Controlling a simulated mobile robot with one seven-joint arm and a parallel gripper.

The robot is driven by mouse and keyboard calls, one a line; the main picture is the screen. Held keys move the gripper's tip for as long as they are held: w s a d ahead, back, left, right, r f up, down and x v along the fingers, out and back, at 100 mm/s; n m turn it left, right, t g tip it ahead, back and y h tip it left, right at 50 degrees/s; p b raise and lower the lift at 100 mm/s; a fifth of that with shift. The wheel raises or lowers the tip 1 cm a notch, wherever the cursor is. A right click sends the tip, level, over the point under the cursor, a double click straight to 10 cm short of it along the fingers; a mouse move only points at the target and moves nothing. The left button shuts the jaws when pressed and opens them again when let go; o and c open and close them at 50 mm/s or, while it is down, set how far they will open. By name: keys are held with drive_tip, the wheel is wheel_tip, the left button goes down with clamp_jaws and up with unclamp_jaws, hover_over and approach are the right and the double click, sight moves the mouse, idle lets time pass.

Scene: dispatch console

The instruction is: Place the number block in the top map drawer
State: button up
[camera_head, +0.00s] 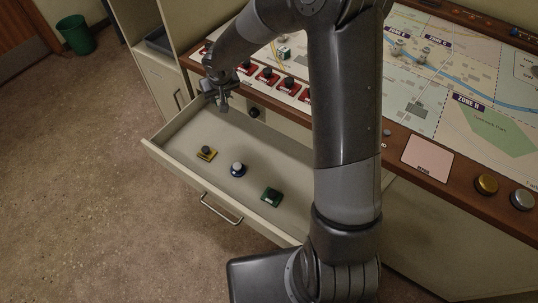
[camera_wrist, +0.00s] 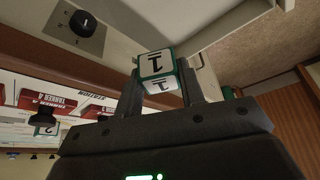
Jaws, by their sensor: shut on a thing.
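My gripper (camera_head: 222,103) is over the back left part of the open top map drawer (camera_head: 168,154) in the head view. In the wrist view the gripper (camera_wrist: 160,88) is shut on a white number block (camera_wrist: 156,64) with green edges, marked 1. The block is hard to make out in the head view. The drawer is pulled out from the console. Inside lie a yellow piece (camera_head: 206,153), a blue-and-white piece (camera_head: 237,169) and a green piece (camera_head: 271,196), each with a knob.
The console map (camera_head: 460,80) carries several red ticket-like cards (camera_head: 267,76) along its front edge, beside the drawer. A white-and-green block (camera_head: 284,53) stands on it. The drawer's left and back floor is mostly bare. My arm hides the drawer's right end.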

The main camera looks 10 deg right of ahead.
drive_tip(key=s+d+f+n+g+y, duration=0.15)
drive_tip(key=s+d+f+n, duration=0.25)
drive_tip(key=s+d+f, duration=0.8)
drive_tip(key=n, duration=0.2)
hover_over(285, 180)
drive_tip(key=s, duration=0.1)
wheel_tip(285, 180, down, 4)
drive_tip(key=shift+y, duration=0.25)
drive_tip(key=shift+d+f, duration=0.15)
drive_tip(key=shift+f, duration=1.5)
drive_tip(key=shift+d+f, duration=0.15)
drive_tip(key=shift+f, duration=1.45)
drive_tip(key=shift+d+f, duration=0.15)
drive_tip(key=shift+f, duration=1.5)
drive_tip(key=o, duration=1)
drive_tip(key=shift+f, duration=0.1)
drive_tip(key=shift+c, duration=0.2)
drive_tip(key=v, duration=1.2)
drive_tip(key=shift+s, duration=0.15)
